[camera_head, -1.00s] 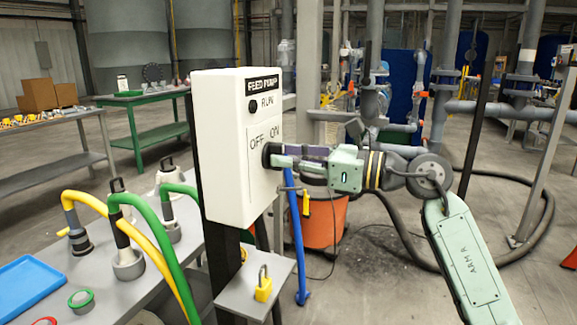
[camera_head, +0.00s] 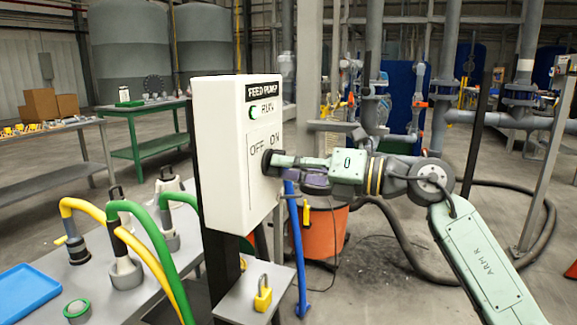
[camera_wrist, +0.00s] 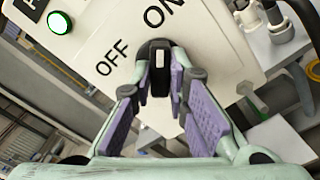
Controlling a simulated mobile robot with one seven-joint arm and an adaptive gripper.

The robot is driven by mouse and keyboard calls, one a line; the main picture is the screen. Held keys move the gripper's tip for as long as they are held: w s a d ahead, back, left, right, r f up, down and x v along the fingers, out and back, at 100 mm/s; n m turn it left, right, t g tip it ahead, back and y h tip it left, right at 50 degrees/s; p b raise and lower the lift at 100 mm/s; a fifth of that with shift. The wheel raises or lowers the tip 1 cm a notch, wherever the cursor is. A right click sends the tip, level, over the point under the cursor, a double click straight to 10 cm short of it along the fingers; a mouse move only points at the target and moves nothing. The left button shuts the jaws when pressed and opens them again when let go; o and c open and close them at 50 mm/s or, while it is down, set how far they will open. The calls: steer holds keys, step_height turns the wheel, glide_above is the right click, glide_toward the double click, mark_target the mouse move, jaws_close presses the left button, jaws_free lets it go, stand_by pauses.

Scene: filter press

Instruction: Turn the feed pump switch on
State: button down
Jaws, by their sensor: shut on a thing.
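The white feed pump box (camera_head: 222,150) stands on a dark post in the head view, with a "FEED PUMP" label, OFF and ON marks and a RUN lamp (camera_head: 253,113). The lamp glows green, also in the wrist view (camera_wrist: 59,22). The black switch knob (camera_head: 267,162) sits below the OFF and ON marks. In the wrist view the knob (camera_wrist: 154,50) has a white mark on its front. My gripper (camera_wrist: 160,78) is shut on the knob, with one finger on each side. The fingers partly hide the knob.
A small grey shelf (camera_head: 236,305) with a yellow padlock (camera_head: 263,297) is below the box. A grey table (camera_head: 130,300) with yellow and green hoses is at left.

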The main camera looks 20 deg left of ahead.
steer(key=shift+m, duration=0.4)
steer(key=c, duration=1.6)
jaws_free()
steer(key=shift+o, duration=0.2)
steer(key=d, duration=1.2)
steer(key=shift+s, duration=0.2)
